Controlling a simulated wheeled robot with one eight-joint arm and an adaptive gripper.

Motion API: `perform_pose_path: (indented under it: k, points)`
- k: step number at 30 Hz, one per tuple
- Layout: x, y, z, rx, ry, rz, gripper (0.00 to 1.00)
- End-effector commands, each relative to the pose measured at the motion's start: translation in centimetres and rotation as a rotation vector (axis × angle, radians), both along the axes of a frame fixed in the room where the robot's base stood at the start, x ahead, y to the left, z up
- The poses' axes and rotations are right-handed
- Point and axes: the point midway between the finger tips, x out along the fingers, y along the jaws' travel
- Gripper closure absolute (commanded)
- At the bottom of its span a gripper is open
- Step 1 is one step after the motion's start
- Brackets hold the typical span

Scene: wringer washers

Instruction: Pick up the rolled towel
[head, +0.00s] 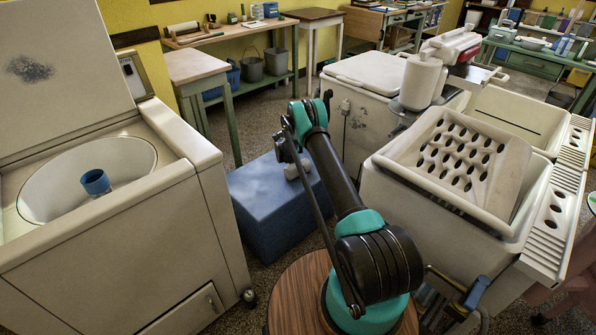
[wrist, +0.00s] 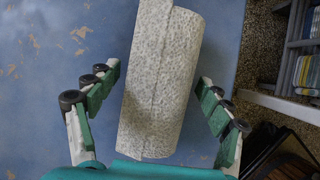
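The rolled towel (wrist: 160,80) is a pale, speckled grey-white cylinder lying on a worn blue surface in the wrist view. In the head view, a small pale part of it (head: 294,170) shows on top of the blue box (head: 255,192), mostly hidden behind my arm. My gripper (wrist: 158,76) is open, with one green-padded finger on each side of the roll. Gaps show between both fingers and the towel. The near end of the roll lies close to my palm; whether they touch I cannot tell.
A washer (head: 110,235) with an open lid and a blue cup (head: 95,181) in its tub stands left. A wringer washer (head: 365,75) and a sink with a perforated tray (head: 450,155) stand right. A round wooden table (head: 298,290) is in front. Speckled floor shows between.

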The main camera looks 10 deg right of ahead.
Motion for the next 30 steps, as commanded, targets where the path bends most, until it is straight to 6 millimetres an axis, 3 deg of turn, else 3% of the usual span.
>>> perform_pose_path:
  k: [2, 18, 30]
  points:
    - [0.00, 0.00, 0.01, 0.000, 0.000, 0.000, 0.31]
    - [-0.01, 0.00, 0.02, 0.000, 0.000, 0.000, 0.98]
    - [0.03, 0.00, 0.61, -0.001, -0.001, 0.000, 1.00]
